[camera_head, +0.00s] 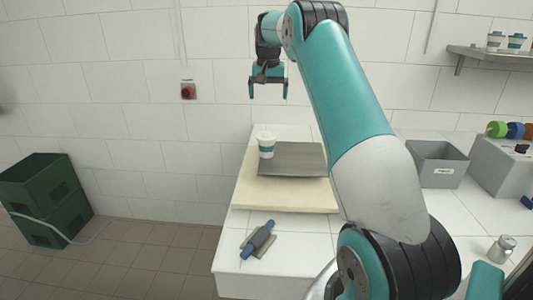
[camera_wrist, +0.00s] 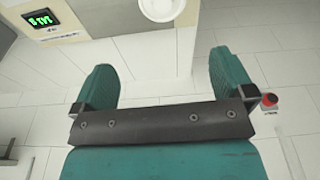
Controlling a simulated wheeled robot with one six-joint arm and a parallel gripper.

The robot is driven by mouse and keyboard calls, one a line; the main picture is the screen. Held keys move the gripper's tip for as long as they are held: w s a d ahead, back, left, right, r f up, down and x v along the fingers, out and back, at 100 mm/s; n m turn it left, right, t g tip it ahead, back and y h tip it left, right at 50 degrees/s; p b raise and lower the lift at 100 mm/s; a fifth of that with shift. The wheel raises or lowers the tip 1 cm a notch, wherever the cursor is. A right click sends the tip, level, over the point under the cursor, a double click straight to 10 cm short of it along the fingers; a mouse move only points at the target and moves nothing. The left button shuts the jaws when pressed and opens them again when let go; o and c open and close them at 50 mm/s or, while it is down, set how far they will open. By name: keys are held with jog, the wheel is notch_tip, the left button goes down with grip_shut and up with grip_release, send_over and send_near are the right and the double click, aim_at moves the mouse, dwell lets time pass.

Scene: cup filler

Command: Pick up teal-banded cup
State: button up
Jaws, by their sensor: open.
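A white cup with a teal band (camera_head: 266,145) stands upright at the left edge of a dark grey plate (camera_head: 293,160), on a cream board (camera_head: 270,195). My gripper (camera_head: 268,95) is open and empty, pointing down, well above the cup and apart from it. In the wrist view, the two teal fingers of my gripper (camera_wrist: 165,75) are spread with nothing between them. A white round shape (camera_wrist: 162,9), cut off by the top edge there, looks like the cup's top, beyond the fingers. Its band does not show in that view.
A blue tool (camera_head: 258,240) lies near the counter's front. A grey bin (camera_head: 438,164) is at right. Cups, one teal-banded (camera_head: 515,43), stand on a wall shelf (camera_head: 490,53). A red button (camera_head: 188,91) is on the wall. A green display (camera_wrist: 41,20) shows. Green crates (camera_head: 45,197) stand left.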

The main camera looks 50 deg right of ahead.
aim_at(267, 133)
jog(key=f+p, duration=0.1)
jog(key=f, duration=0.3)
jog(key=f+p, duration=0.1)
jog(key=f, duration=0.2)
jog(key=w+d+f+p, duration=0.1)
jog(key=f, duration=0.3)
jog(key=shift+d+f, duration=0.1)
jog(key=shift+f, duration=0.2)
jog(key=shift+w+f+p, duration=0.15)
jog(key=shift+f+p, duration=0.55)
jog(key=shift+f, duration=0.65)
jog(key=shift+w+f+p, duration=0.15)
jog(key=shift+f+p, duration=0.55)
jog(key=shift+f, duration=0.65)
jog(key=c, duration=0.9)
